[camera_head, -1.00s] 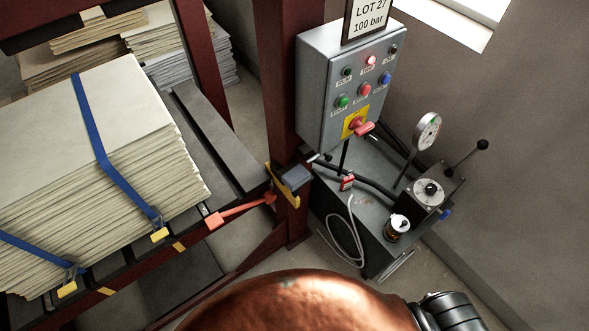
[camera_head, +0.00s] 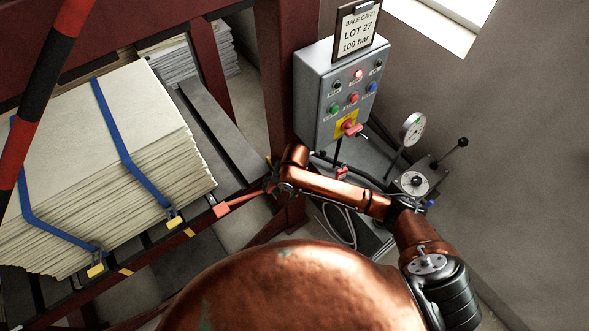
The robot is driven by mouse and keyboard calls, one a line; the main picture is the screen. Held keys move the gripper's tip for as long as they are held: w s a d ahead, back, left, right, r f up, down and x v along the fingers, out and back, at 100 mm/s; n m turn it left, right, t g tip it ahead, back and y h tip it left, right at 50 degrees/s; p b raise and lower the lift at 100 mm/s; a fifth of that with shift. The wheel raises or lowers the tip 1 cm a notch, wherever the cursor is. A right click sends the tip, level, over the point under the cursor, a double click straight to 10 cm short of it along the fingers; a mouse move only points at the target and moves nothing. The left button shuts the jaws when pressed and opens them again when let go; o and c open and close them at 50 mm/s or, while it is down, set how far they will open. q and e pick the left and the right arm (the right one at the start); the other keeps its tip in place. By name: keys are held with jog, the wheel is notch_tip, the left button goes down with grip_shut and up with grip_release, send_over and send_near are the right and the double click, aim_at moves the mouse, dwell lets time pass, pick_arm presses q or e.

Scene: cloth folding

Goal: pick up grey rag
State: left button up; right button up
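No grey rag can be made out now. A small folded-looking grey item on a yellow bracket at the red post showed earlier; my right arm now covers that spot. My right arm, copper-coloured, reaches in from the lower right. Its far end, with the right gripper (camera_head: 284,186), is at the red post, close to the orange-red lever (camera_head: 240,201). The fingers are too small and hidden to tell whether they are open or hold anything. My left gripper is not in view.
A strapped stack of pale sheets (camera_head: 90,150) lies on the press bed at left. A grey control box (camera_head: 318,95) with buttons and a gauge (camera_head: 413,128) stand right of the post. A striped red-black bar (camera_head: 45,90) crosses the upper left.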

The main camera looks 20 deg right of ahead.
jog(key=w+d+r+m+h, duration=0.1)
jog(key=d+r+m, duration=0.1)
jog(key=r, duration=0.1)
jog(key=w+d+r+m+h+p, duration=0.1)
jog(key=w+d+r, duration=0.1)
jog(key=r, duration=0.2)
jog(key=w+d+r+m+h, duration=0.1)
jog(key=w+d+r+m, duration=0.1)
jog(key=r, duration=0.1)
jog(key=shift+w+r+m+g, duration=0.1)
jog(key=shift+r+m+g, duration=0.2)
jog(key=shift+w+d+r+h, duration=0.1)
jog(key=shift+d+r+h, duration=0.05)
jog(key=shift+d+h, duration=0.15)
jog(key=shift+d+f+m, duration=0.1)
jog(key=shift+f+m, duration=0.1)
jog(key=shift+m, duration=0.1)
jog(key=f, duration=0.4)
jog(key=w+d+f+p, duration=0.1)
jog(key=f, duration=0.2)
jog(key=c, duration=1.2)
